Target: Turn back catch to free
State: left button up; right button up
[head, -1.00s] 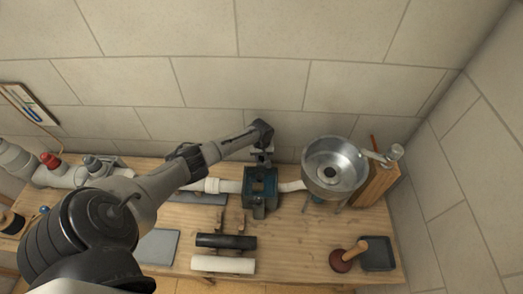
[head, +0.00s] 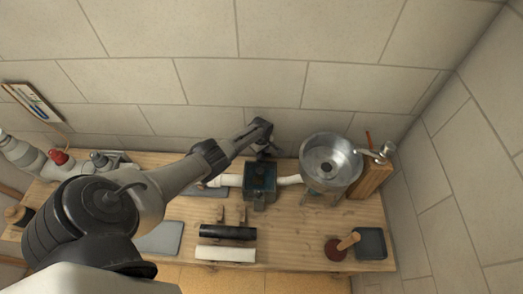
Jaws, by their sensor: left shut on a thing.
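A teal box (head: 260,181) sits on the bench between a white pipe on its left and another on its right. My left gripper (head: 265,152) points down at the back edge of this box. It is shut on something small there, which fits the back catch. The catch itself is hidden behind the fingers and wrist, so its angle cannot be told. My right gripper is out of view.
A metal basin (head: 331,164) stands just right of the box, with a tap and wooden block beside it. A plunger (head: 340,246), a dark tray (head: 370,243), and black (head: 228,232) and white (head: 225,254) tubes lie in front.

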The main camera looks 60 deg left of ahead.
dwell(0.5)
pick_arm(q)
jog(key=o, duration=0.9)
jog(key=shift+r, duration=0.1)
jog(key=shift+r+p, duration=0.25)
jog(key=shift+p, duration=0.05)
notch_tip(320, 180, up, 6)
jog(key=p, duration=0.3)
jog(key=shift+f, duration=0.1)
jog(key=shift+r+p, duration=0.65)
jog(key=shift+r, duration=3)
